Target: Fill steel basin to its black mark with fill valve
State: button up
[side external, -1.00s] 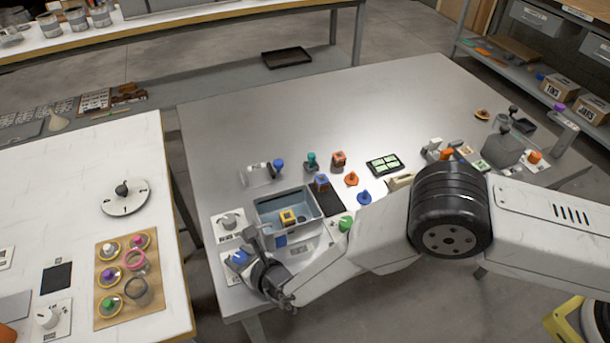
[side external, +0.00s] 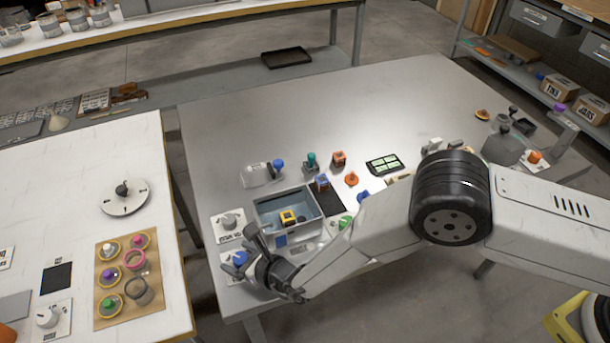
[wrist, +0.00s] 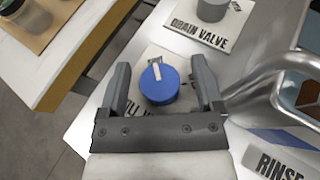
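The fill valve is a round blue knob (wrist: 160,92) with a white pointer, on a partly covered white label plate. It also shows in the side external view (side external: 240,258), left of my gripper. My gripper (wrist: 160,66) is open, with its fingers apart on either side of the knob and neither clearly touching it. In the side external view, my gripper (side external: 254,232) is by the basin's near left corner. The steel basin (side external: 318,213) has a bluish interior with a yellow block in it. Its rim (wrist: 285,58) shows at the right of the wrist view. I cannot make out the black mark.
The grey drain valve knob (side external: 229,222) stands left of the basin, on its own labelled plate (wrist: 200,28). A rinse label (wrist: 275,168) lies near the basin. Stamp-like coloured objects and a black mat (side external: 328,198) are right of it.

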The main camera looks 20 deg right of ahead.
jog(key=shift+s+d, duration=0.1)
jog(key=shift+v, duration=3.75)
jog(key=shift+r, duration=0.15)
jog(key=w+d+r+m+h, duration=0.1)
jog(key=m, duration=0.1)
jog(key=w+d+r+m+t+h, duration=0.1)
jog(key=r+m, duration=0.1)
jog(key=w+d+r+m+h, duration=0.1)
jog(key=d+m, duration=0.1)
jog(key=shift+w+r+m, duration=0.2)
jog(key=shift+r+m, duration=0.1)
jog(key=shift+r, duration=0.1)
jog(key=d+r+m+g+h, duration=0.25)
jog(key=d+m, duration=0.35)
jog(key=d, duration=0.3)
jog(key=d+r+m+g+h, duration=0.15)
jog(key=d+m+h, duration=0.3)
jog(key=d, duration=0.45)
jog(key=d+r+m+g+h, duration=0.25)
jog(key=d+m, duration=0.35)
jog(key=d, duration=0.4)
jog(key=s+d+r+m+g+y, duration=0.1)
jog(key=s+d+r+m+y, duration=0.1)
jog(key=s+m, duration=0.5)
jog(key=s+d+r+m+g+y, duration=0.2)
jog(key=s+d+r+m, duration=0.2)
jog(key=m, duration=0.9)
jog(key=s+d, duration=0.3)
jog(key=shift+y, duration=0.35)
